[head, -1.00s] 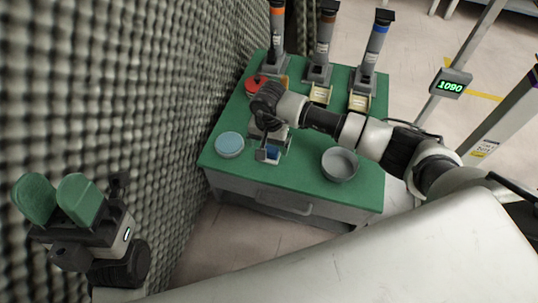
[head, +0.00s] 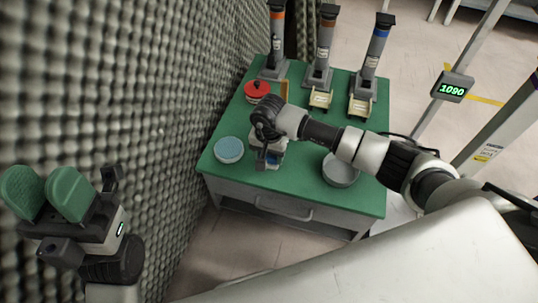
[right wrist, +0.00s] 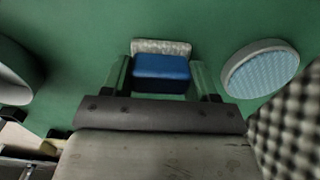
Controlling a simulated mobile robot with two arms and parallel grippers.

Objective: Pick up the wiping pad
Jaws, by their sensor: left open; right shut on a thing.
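The wiping pad is a blue block (right wrist: 160,68) with a pale grey speckled part along its far side. In the right wrist view it sits between the two fingers of my right gripper (right wrist: 163,78), which is shut on it. In the head view my right gripper (head: 270,153) is low over the green table near its front edge, and only a little blue shows there. I cannot tell whether the pad touches the table. My left gripper (head: 46,190), with green finger pads, is open and empty at the far left, beside the foam wall.
The green table (head: 300,190) also holds a round dish with a light blue top (head: 229,149) left of the right gripper, a grey bowl (head: 340,172) right of it, a red-lidded container (head: 257,90) behind and several dispensers (head: 322,50) at the back. Foam wall (head: 130,90) borders the left.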

